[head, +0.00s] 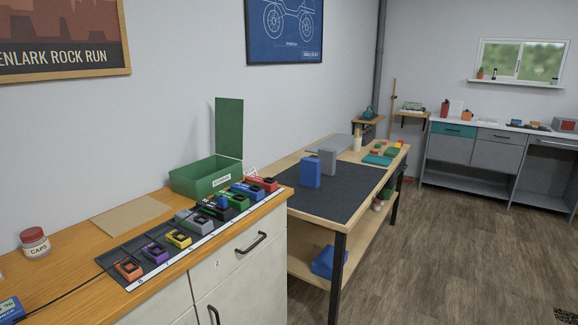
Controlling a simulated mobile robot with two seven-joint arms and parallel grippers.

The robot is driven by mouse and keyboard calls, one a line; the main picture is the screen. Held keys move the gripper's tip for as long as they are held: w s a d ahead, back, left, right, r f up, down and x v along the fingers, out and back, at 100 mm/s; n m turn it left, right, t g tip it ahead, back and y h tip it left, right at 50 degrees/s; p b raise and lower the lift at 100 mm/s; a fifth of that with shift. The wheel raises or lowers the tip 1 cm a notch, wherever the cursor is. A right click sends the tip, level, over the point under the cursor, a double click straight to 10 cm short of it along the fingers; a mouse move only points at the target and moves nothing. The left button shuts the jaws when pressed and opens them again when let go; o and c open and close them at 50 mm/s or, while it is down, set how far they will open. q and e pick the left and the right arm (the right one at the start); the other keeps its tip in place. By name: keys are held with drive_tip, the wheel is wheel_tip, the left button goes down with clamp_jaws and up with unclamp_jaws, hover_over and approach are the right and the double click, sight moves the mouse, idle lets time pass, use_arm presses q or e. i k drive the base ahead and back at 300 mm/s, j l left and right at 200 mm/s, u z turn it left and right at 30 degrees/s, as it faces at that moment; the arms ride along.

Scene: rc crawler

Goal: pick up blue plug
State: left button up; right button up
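A small blue piece (222,201), which looks like the blue plug, sits upright among the colored blocks on the dark strip (108,262) on the wooden counter. It appears to stand on or just in front of a dark green block; I cannot tell which. The row also has orange (128,269), purple (155,253), yellow (178,238) and grey (193,219) blocks on its near side, and blue (247,190) and red (265,184) ones toward the far end. Neither of my grippers is in the head view.
An open green box (205,183) with its lid raised stands behind the row. A brown board (130,216) and a red-capped jar (35,243) lie to its left. Beyond the counter, a workbench (395,160) holds blue (311,173) and grey (327,161) blocks.

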sight(222, 201)
drive_tip(key=i+j+u, duration=0.1)
drive_tip(key=j+u, duration=0.15)
drive_tip(key=u, duration=0.15)
drive_tip(key=i+j+u, duration=0.1)
drive_tip(key=u, duration=0.25)
drive_tip(key=i+j+u, duration=0.15)
drive_tip(key=j+u, duration=0.25)
drive_tip(key=i+u, duration=0.15)
drive_tip(key=u, duration=0.2)
